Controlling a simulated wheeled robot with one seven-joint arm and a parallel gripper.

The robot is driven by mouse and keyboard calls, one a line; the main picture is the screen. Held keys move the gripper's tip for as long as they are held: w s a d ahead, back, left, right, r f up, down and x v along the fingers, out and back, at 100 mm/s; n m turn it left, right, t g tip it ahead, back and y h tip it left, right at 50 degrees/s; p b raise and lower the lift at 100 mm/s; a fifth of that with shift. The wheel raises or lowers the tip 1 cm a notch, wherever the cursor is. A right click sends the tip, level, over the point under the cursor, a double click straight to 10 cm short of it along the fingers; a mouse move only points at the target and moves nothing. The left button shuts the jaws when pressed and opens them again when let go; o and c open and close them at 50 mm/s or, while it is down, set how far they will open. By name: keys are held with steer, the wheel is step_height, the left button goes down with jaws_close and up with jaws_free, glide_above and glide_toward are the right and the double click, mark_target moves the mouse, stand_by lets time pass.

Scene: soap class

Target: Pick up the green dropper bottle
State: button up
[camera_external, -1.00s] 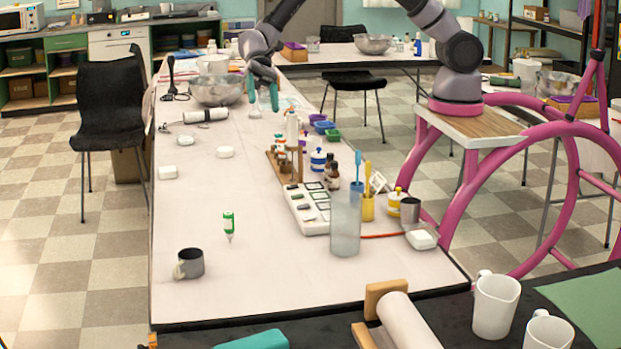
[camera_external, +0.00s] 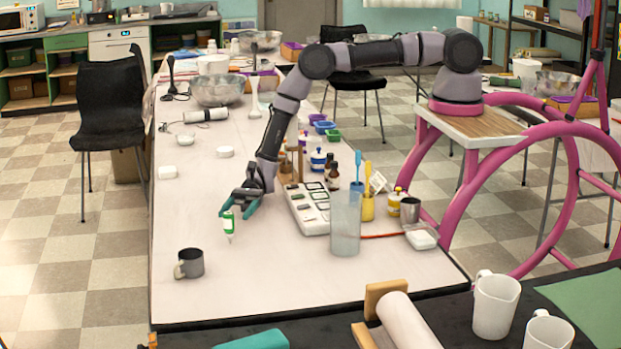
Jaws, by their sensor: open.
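The green dropper bottle (camera_external: 228,224) is small, with a green body and white label and a pale narrow tip pointing down at the table. It stands on the left-middle part of the white table (camera_external: 270,285). My gripper (camera_external: 238,208), with teal fingers, is low over the table right at the bottle. The fingers are open and spread around or just beside the bottle's upper part. I cannot tell whether either finger touches it.
A grey mug (camera_external: 190,263) stands in front and left of the bottle. A palette box (camera_external: 309,208) and a frosted cylinder (camera_external: 345,223) stand to the right. The front of the table is clear.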

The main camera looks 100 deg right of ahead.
mark_target(229, 232)
steer(key=x, duration=0.6)
jaws_close()
